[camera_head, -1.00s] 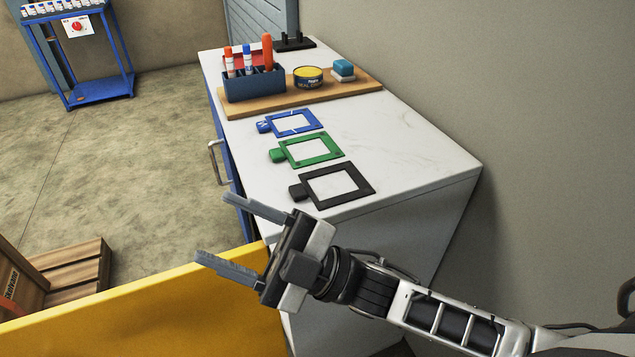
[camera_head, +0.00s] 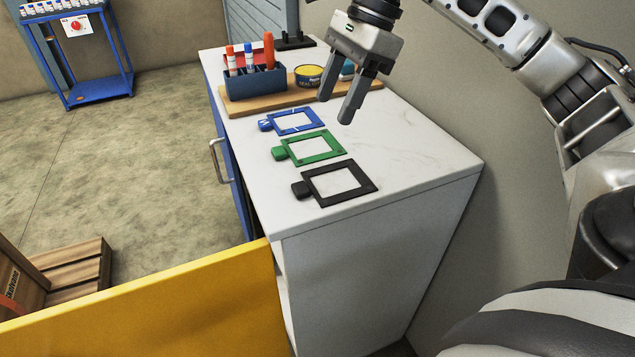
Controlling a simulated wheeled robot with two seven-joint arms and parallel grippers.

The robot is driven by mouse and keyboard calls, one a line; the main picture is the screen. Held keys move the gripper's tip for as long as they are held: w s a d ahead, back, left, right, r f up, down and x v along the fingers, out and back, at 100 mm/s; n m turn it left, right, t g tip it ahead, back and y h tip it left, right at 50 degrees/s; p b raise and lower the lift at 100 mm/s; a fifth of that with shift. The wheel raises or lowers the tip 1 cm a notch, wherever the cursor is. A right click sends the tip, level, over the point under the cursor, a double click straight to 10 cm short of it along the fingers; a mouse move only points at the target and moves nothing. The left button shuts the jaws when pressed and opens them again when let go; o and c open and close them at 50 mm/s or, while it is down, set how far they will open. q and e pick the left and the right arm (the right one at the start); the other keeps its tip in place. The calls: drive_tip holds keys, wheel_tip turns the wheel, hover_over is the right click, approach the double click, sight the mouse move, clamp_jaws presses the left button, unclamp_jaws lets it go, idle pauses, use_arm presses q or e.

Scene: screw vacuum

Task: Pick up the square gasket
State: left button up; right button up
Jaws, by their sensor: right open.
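Three square gaskets with side tabs lie flat in a row on the white counter. The blue gasket (camera_head: 316,128) is farthest back, the green gasket (camera_head: 334,153) is in the middle, and the black gasket (camera_head: 368,184) is nearest the front edge. My right gripper (camera_head: 336,107) is open and empty, its fingers pointing down above the counter, to the right of the blue gasket in the picture. It appears apart from all three gaskets. My left gripper is not in view.
The white counter (camera_head: 420,150) stands against the wall. Behind the gaskets, a wooden board (camera_head: 247,106) carries a blue holder (camera_head: 256,84) with tubes and a yellow-topped tin (camera_head: 308,74). A yellow panel (camera_head: 150,305) stands at the front left. The counter's right part is clear.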

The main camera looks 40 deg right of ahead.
sight(299, 188)
drive_tip(key=p+x, duration=0.1)
drive_tip(key=x, duration=1.4)
drive_tip(key=shift+a, duration=0.15)
drive_tip(key=c, duration=1.1)
drive_tip(key=shift+o, duration=0.2)
drive_tip(key=shift+r, duration=0.1)
